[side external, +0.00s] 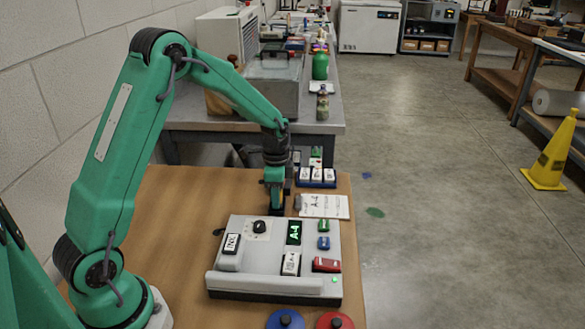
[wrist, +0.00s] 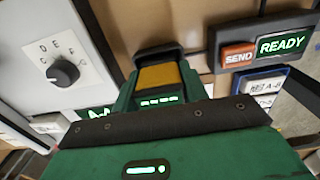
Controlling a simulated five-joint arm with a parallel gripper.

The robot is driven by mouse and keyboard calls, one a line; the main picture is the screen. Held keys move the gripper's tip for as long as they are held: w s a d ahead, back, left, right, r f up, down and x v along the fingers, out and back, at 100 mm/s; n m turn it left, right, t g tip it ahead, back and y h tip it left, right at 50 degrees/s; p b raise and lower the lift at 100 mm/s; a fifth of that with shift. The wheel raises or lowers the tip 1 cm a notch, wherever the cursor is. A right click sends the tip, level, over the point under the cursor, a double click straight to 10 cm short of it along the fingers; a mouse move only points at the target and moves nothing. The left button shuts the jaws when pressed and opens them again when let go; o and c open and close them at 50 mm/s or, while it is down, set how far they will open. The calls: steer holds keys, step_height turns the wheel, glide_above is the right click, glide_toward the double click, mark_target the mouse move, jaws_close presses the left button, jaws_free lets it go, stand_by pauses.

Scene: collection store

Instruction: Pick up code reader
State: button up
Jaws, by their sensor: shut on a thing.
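My gripper (side external: 275,200) points straight down just behind the grey console, low over the brown table. It is shut on a small dark thing with an ochre face, which I take to be the code reader (wrist: 157,75). In the wrist view it shows beyond the green gripper body. Most of it is hidden by my gripper, and I cannot tell whether it still touches the table.
A grey console (side external: 225,280) with a dial stands in front. A labelled card (side external: 337,207) lies right of my gripper. A tray of labelled blocks (side external: 316,184) is behind. A SEND and READY unit (wrist: 262,50) shows in the wrist view. Blue (side external: 286,320) and red (side external: 334,321) discs are in front.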

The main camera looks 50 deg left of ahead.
steer(key=r, duration=0.4)
steer(key=shift+d, duration=0.2)
steer(key=s+d+r, duration=0.3)
steer(key=d+r, duration=0.3)
steer(key=d, duration=0.4)
steer(key=shift+s+d+r, duration=0.3)
steer(key=shift+s+d, duration=0.05)
steer(key=shift+s, duration=0.05)
steer(key=o, duration=0.3)
steer(key=shift+c, duration=0.6)
steer(key=s+d+r+m, duration=0.1)
steer(key=s+d+m, duration=0.7)
steer(key=m, duration=0.1)
steer(key=shift+d, duration=0.35)
steer(key=shift+s, duration=0.1)
steer(key=shift+f, duration=2.95)
